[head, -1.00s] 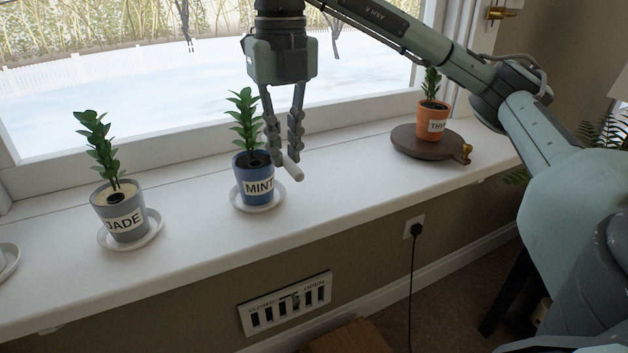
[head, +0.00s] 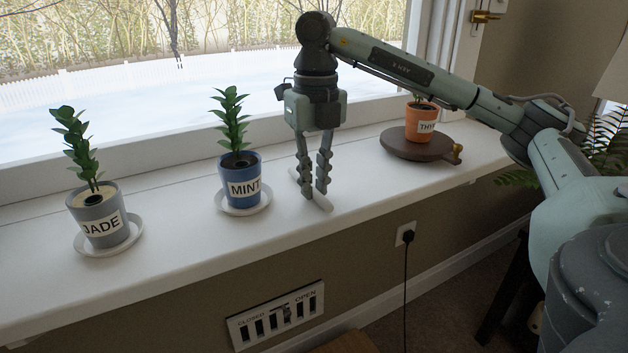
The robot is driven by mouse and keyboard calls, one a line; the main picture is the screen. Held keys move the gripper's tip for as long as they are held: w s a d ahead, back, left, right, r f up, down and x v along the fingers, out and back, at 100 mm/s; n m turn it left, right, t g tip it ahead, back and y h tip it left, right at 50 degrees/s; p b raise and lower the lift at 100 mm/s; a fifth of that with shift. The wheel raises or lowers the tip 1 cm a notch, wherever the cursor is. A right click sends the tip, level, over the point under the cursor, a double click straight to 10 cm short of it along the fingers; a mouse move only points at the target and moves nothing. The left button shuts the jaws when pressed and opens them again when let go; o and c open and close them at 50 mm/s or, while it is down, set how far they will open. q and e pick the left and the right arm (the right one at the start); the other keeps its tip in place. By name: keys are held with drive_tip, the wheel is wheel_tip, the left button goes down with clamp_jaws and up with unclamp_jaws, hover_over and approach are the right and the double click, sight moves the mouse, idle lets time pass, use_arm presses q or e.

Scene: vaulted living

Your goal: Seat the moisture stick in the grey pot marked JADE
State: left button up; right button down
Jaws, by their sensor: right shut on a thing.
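The grey pot marked JADE (head: 75,208) stands upright on a white saucer at the left of the sill. It holds a leafy plant, pale soil and a small dark round spot near the stem. My right gripper (head: 313,193) is shut on a thin white stick (head: 323,203), which looks like the moisture stick. The stick lies slanted across the fingertips, low over the sill, right of the blue pot; I cannot tell whether it touches the sill. Part of it is hidden by the fingers. My left gripper is not in view.
The blue pot marked MINT (head: 232,172) on its saucer stands between my right gripper and the JADE pot. An orange THYME pot (head: 421,113) stands on a round brown board (head: 388,146) at the right. The window is behind the sill (head: 165,223).

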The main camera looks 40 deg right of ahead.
drive_tip(key=shift+f, duration=0.15)
drive_tip(key=c, duration=1.6)
unclamp_jaws()
drive_tip(key=shift+o, duration=0.2)
